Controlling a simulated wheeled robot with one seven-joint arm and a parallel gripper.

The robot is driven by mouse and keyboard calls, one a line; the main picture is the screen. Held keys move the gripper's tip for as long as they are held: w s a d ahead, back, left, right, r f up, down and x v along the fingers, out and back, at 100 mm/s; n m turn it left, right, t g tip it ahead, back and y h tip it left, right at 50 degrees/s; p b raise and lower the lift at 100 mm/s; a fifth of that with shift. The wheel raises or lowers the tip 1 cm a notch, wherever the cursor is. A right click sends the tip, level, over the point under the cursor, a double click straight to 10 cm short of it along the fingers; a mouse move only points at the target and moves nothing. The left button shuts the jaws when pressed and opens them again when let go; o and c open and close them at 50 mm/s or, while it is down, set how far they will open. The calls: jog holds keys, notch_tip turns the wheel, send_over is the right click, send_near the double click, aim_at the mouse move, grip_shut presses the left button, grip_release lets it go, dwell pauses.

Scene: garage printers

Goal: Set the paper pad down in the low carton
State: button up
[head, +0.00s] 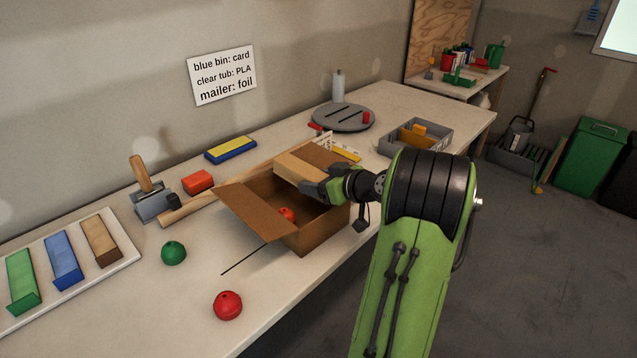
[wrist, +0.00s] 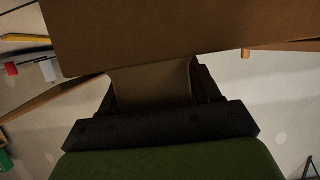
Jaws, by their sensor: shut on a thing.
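The low carton (head: 318,235) is an open brown cardboard box with its flaps spread, near the table's front edge in the head view. A red ball (head: 286,214) lies inside it. The paper pad (head: 298,171) is a tan block over the carton's far right part. My gripper (head: 318,184) is shut on its near side. In the wrist view my gripper (wrist: 152,85) shows dark jaws with a tan surface between them, and a broad brown surface fills the top. I cannot tell whether the pad touches the carton.
A grey crate (head: 415,138) stands to the right, a round grey plate (head: 344,117) farther back.

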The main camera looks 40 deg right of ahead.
jog(key=o, duration=1.1)
jog(key=p+v, duration=0.2)
jog(key=v, duration=1.3)
jog(key=shift+s, duration=0.35)
jog(key=shift+r, duration=0.15)
jog(key=w+a+r+n+g+y+p, duration=0.1)
jog(key=w+a+r+g+p, duration=0.2)
jog(key=a, duration=0.6)
jog(key=w+a+r+g+y+p, duration=0.1)
jog(key=w+a+r+g+p, duration=0.2)
jog(key=a, duration=0.6)
jog(key=s+a+r+g+h+p, duration=0.1)
jog(key=s+a+r+p, duration=0.1)
jog(key=s+a, duration=0.4)
jog(key=s+a+r+m+g+h+p, duration=0.1)
jog(key=s+a+p, duration=0.3)
jog(key=s+a, duration=0.3)
jog(key=shift+r, duration=0.4)
